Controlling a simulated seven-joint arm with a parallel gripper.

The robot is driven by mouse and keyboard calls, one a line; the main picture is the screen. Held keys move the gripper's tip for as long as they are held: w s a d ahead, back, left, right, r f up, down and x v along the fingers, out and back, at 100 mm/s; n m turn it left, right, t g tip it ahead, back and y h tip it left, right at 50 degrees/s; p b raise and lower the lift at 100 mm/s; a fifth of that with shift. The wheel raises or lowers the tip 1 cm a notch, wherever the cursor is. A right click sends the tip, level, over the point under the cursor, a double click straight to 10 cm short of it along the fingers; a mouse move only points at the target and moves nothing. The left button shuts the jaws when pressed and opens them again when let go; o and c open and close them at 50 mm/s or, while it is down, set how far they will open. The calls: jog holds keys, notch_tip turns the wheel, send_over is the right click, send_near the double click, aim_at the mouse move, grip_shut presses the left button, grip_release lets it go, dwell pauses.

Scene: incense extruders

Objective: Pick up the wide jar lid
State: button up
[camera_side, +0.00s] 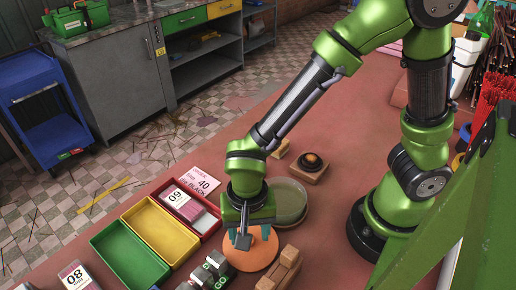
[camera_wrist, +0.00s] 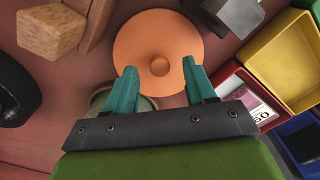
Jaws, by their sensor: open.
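The wide jar lid (camera_side: 254,257) is a flat orange disc lying on the reddish table below my gripper. In the wrist view the lid (camera_wrist: 147,32) shows a small round knob (camera_wrist: 160,66) at its centre. My gripper (camera_side: 251,236) points down over the lid. Its two teal fingers are open and apart, with nothing held between them. In the wrist view my gripper (camera_wrist: 159,71) has the knob in line with the gap between its fingertips. I cannot tell how high the fingertips are above the lid. The arm hides part of the lid in the side view.
An olive round dish (camera_side: 291,197) sits close behind the lid. A wooden block (camera_side: 282,268) and dark metal pieces (camera_side: 205,275) flank the lid. Green (camera_side: 104,243), yellow (camera_side: 143,214) and red (camera_side: 207,225) trays stand to the left. A wooden block with a dark cup (camera_side: 311,163) is farther back.

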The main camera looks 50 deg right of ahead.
jog(key=shift+f, duration=0.55)
grip_shut()
jog(key=shift+r, duration=0.1)
